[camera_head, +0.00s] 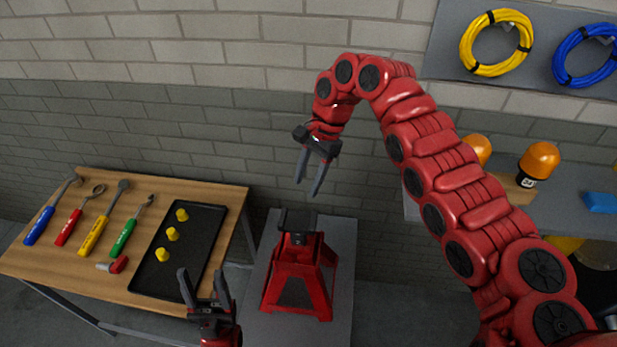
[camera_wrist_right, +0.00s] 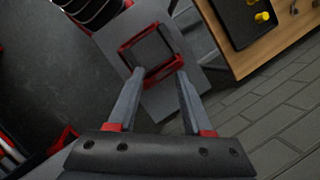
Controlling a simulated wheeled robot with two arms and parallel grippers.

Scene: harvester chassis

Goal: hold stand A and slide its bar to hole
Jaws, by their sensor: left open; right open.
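A red stand (camera_head: 298,263) with a dark saddle-topped bar (camera_head: 298,221) stands upright on a grey surface in the head view. My right gripper (camera_head: 306,188) is open and empty, pointing down above the bar and apart from it. In the right wrist view, its open fingers (camera_wrist_right: 159,72) point toward a red frame (camera_wrist_right: 138,37), which looks like the stand seen from above. My left gripper (camera_head: 203,272) is open and empty, left of the stand and in front of the black tray. The stand's holes are too small to make out.
The wooden table (camera_head: 92,180) at left holds several hand tools and a black tray (camera_head: 207,225) with yellow pieces. A grey shelf (camera_head: 550,188) at right carries orange-topped items and a blue block (camera_head: 600,202). Yellow and blue coils hang on the wall. The grey surface around the stand is clear.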

